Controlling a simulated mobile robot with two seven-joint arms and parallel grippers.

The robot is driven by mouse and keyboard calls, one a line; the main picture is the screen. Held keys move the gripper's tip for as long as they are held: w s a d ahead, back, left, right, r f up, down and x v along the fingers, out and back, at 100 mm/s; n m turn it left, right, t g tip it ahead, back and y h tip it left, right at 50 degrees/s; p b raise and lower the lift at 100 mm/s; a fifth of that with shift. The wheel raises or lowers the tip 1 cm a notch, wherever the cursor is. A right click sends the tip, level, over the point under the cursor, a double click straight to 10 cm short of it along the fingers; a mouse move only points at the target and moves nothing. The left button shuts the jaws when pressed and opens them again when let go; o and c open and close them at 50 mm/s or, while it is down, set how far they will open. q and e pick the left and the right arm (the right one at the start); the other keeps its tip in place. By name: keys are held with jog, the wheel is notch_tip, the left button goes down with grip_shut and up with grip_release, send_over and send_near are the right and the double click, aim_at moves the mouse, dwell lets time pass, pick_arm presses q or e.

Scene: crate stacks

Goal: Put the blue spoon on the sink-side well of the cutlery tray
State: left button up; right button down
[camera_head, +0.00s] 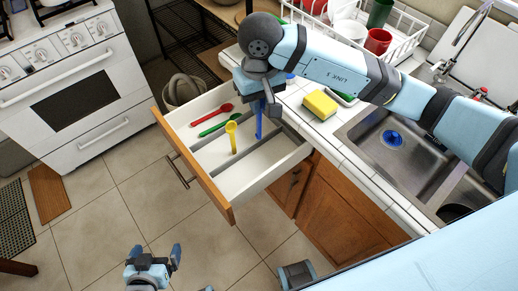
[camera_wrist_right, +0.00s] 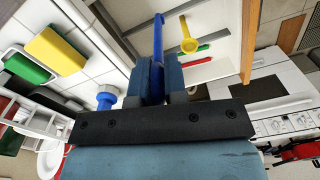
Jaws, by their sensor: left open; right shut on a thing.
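The blue spoon (camera_head: 259,122) hangs roughly upright from my right gripper (camera_head: 264,100), over the open drawer. My right gripper is shut on it; the spoon also shows between the fingers in the right wrist view (camera_wrist_right: 158,45). The cutlery tray (camera_head: 255,158) in the drawer has long wells split by grey dividers. The sink-side well (camera_head: 238,180) looks empty. I cannot tell whether the spoon's lower end touches the tray. My left gripper (camera_head: 153,254) is open and empty, low over the floor.
A yellow spoon (camera_head: 233,138) is in the middle well; red (camera_head: 222,109) and green (camera_head: 215,127) spoons lie in the far well. The drawer's wooden front (camera_head: 190,165) juts out. A yellow sponge (camera_head: 320,104) lies on the counter beside the sink (camera_head: 365,135). A dish rack (camera_head: 405,45) stands behind.

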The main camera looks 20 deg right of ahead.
aim_at(259, 140)
notch_tip(259, 140, down, 12)
jog(key=shift+w+r+p, duration=0.1)
jog(key=shift+r+p, duration=0.05)
jog(key=shift+p, duration=0.2)
notch_tip(259, 140, down, 3)
jog(key=shift+f, duration=0.35)
jog(key=shift+f, duration=0.25)
jog(key=c, duration=1.2)
grip_release()
jog(key=shift+r, duration=0.1)
jog(key=shift+o, duration=0.2)
